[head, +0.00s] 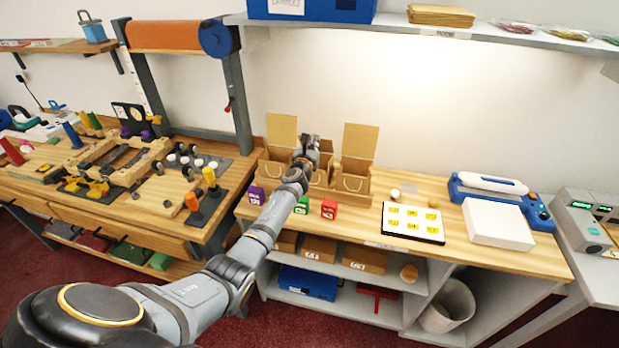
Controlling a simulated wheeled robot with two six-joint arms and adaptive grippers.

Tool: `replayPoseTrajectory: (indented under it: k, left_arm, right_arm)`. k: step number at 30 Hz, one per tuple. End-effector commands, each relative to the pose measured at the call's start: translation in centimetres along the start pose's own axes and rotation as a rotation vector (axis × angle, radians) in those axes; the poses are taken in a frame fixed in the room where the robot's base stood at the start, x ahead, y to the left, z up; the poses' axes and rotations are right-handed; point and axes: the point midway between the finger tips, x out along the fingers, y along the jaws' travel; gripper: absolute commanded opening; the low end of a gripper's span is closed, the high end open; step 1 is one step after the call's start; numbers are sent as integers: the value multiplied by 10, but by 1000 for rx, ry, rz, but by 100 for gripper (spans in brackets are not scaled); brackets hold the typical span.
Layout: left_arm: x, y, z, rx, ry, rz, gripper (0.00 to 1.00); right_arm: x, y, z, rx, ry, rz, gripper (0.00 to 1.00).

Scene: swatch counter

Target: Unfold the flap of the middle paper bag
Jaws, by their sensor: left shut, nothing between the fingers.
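Three brown paper bags stand in a row against the wall on the wooden counter. The left bag's flap (282,135) and the right bag's flap (359,141) stand upright. The middle bag (321,178) is between them, partly hidden by my left gripper (307,148). No tall upright flap shows above the middle bag; its exact state is hard to tell behind the gripper. My left gripper is shut and empty at the top of the middle bag; I cannot tell whether it touches it. My right gripper is not in view.
A tray with yellow squares (413,239) and a blue sealing device (540,216) are to the right. A shelf (420,34) hangs above. A cluttered workbench (60,190) stands left.

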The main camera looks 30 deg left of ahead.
Motion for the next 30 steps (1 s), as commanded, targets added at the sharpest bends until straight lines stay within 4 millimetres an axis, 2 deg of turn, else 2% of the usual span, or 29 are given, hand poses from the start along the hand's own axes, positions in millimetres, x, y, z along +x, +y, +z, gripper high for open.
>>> replayPoseTrajectory:
  k: [6, 15, 30]
  left_arm:
    - [22, 0, 18, 0, -1, 1, 0]
    - [41, 0, 30, 1, 0, 1, 0]
    - [47, 0, 34, 0, 0, 0, 0]
  right_arm:
    - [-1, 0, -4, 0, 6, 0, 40]
    - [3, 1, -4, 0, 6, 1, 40]
    - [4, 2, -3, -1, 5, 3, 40]
